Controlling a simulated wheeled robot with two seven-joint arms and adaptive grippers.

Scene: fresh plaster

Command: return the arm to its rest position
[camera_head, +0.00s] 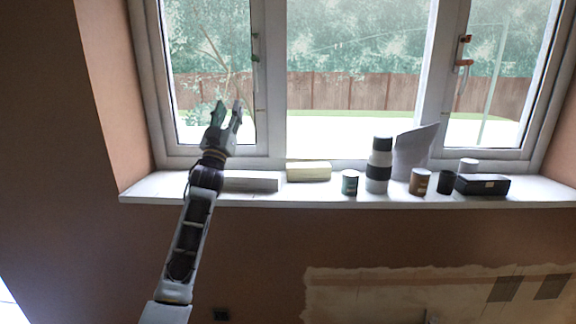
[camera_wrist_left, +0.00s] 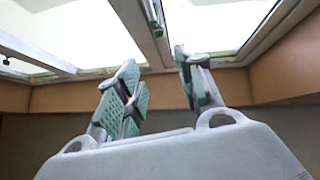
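My left arm (camera_head: 190,240) rises from the bottom of the head view toward the window. My left gripper (camera_head: 228,106) points up in front of the left window pane. Its fingers are spread apart with nothing between them. In the left wrist view the gripper (camera_wrist_left: 160,80) also shows open and empty, with green pads on the fingers and the window frame beyond. My right gripper is in neither view.
A white windowsill (camera_head: 320,195) runs below the window. On it stand a long pale box (camera_head: 252,181), a cream box (camera_head: 308,171), a small dark can (camera_head: 349,183), a black-and-white stack (camera_head: 379,165), a brown can (camera_head: 419,182) and a black box (camera_head: 482,185).

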